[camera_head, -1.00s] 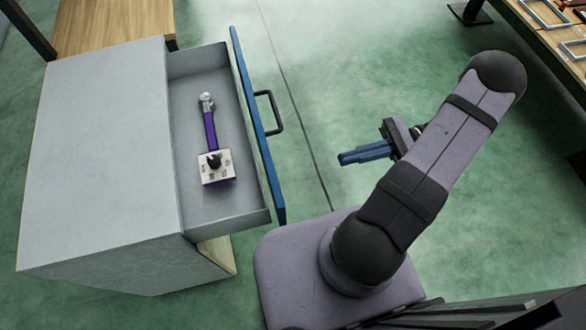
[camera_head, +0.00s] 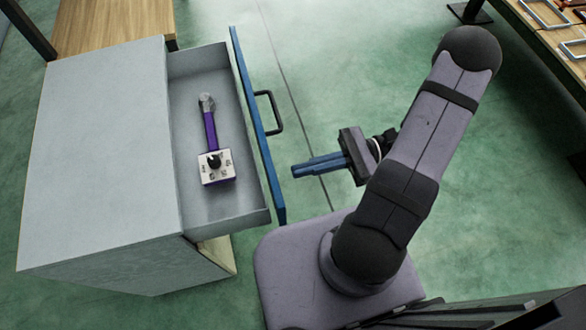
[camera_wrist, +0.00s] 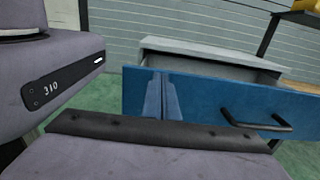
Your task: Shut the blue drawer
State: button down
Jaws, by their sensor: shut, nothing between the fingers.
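The blue drawer (camera_head: 257,125) stands pulled out from the right side of a grey cabinet (camera_head: 95,150). Its blue front also shows in the wrist view (camera_wrist: 200,99). A dark bar handle (camera_head: 273,112) is on the front; it shows at the right in the wrist view (camera_wrist: 255,124). A purple tool with a white head (camera_head: 214,160) lies inside the drawer. My gripper (camera_head: 297,171) has blue fingers, shut and empty, pointing left at the drawer front. In the head view a gap shows between the fingertips and the front. The fingers appear before the front in the wrist view (camera_wrist: 160,98).
A wooden surface (camera_head: 115,25) is behind the cabinet at the upper left. A wooden table (camera_head: 550,45) with several frame-like items is at the upper right. Green floor (camera_head: 340,70) lies open between the drawer and that table.

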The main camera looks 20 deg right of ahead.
jog(key=shift+a, duration=1.6)
jog(key=a+p, duration=0.3)
jog(key=a, duration=1.4)
jog(key=shift+a, duration=0.25)
jog(key=shift+d, duration=0.15)
